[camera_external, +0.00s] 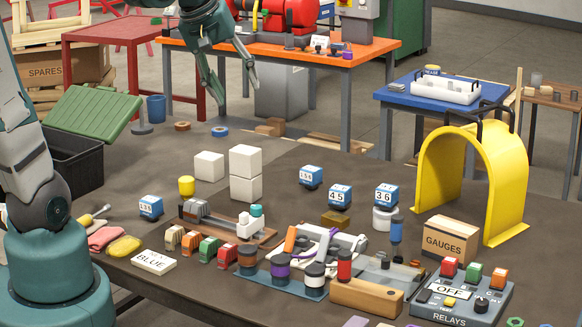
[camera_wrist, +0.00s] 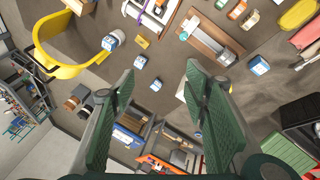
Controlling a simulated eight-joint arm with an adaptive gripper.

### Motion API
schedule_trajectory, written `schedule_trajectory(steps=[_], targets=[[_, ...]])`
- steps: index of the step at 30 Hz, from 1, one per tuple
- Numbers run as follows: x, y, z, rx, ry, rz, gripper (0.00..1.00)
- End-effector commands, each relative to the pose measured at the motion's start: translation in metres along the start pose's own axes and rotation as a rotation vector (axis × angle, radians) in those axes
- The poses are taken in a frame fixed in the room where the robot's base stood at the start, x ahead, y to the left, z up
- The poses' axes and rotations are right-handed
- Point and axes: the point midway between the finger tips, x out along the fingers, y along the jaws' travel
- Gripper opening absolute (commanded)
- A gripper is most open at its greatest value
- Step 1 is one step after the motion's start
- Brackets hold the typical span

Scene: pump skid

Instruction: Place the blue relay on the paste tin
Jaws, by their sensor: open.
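Blue blocks with white number faces stand on the dark bench: one marked 154 (camera_external: 311,177), one marked 45 (camera_external: 340,195), one at the left (camera_external: 150,207) and one marked 36 (camera_external: 386,194). I cannot tell which is the blue relay. Block 36 sits on a round white tin (camera_external: 383,220), which may be the paste tin. In the wrist view, a blue block on the white tin (camera_wrist: 112,40) and the left block (camera_wrist: 258,65) show. My gripper (camera_external: 236,92) is open and empty, high above the bench's back; its green fingers frame the wrist view (camera_wrist: 160,72).
White cubes (camera_external: 246,160) and a yellow cup (camera_external: 186,186) stand mid-bench. A yellow arch (camera_external: 470,150) rises at the right near a GAUGES box (camera_external: 451,240). The relay box (camera_external: 462,295), jar tray (camera_external: 290,280) and several coloured blocks (camera_external: 208,249) crowd the front.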

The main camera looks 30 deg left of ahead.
Motion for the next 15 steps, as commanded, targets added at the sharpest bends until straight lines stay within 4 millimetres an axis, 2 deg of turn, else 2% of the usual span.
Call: schedule_trajectory(steps=[6,15], targets=[[-0.017,-0.032,0.023,0.122,0.051,-0.007,0.45],[-0.032,-0.074,0.054,0.297,0.118,-0.027,0.45]])
